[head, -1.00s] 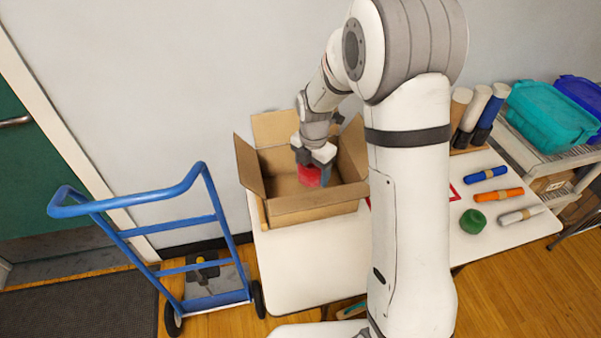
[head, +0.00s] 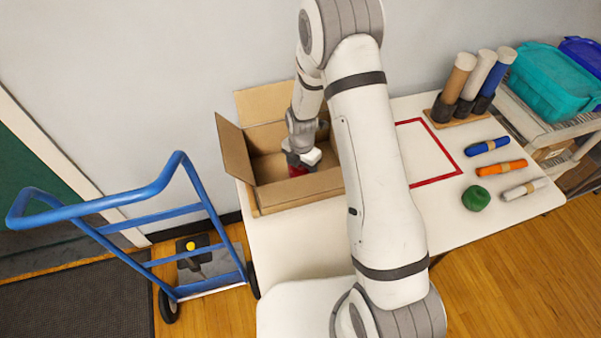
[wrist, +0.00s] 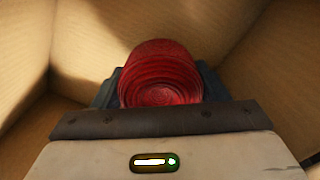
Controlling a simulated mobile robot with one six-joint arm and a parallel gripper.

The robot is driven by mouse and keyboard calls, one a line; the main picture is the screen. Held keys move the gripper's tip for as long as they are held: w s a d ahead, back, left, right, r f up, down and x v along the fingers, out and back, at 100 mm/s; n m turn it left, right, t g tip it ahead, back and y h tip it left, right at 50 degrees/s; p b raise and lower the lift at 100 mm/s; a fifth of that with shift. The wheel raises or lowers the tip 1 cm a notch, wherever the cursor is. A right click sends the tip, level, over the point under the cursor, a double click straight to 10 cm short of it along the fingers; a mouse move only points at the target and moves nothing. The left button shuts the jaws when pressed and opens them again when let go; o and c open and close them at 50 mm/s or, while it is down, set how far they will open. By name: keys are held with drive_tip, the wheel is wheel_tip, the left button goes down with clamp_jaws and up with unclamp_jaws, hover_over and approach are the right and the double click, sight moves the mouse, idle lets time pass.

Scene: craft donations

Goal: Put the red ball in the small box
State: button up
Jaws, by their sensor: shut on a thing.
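The red ball (wrist: 160,75) looks like a ball of wound yarn in the wrist view, held between the fingers of my gripper (wrist: 158,92). In the head view my gripper (head: 299,166) is down inside the open cardboard box (head: 290,193) at the table's left end. A bit of red (head: 298,171) shows under the gripper there. Cardboard walls surround the ball in the wrist view. Whether the ball touches the box floor cannot be told. My arm hides the box's right side.
A blue hand truck (head: 150,200) stands left of the white table (head: 290,250). To the right are a red square outline (head: 440,178), a green ball (head: 476,198), several rolled bundles (head: 501,168), upright tubes (head: 460,78) and a teal bin (head: 553,85).

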drive_tip(key=shift+f, duration=1.7)
drive_tip(key=shift+f, duration=0.1)
drive_tip(key=shift+f, duration=0.15)
drive_tip(key=o, duration=1)
drive_tip(key=shift+c, duration=0.2)
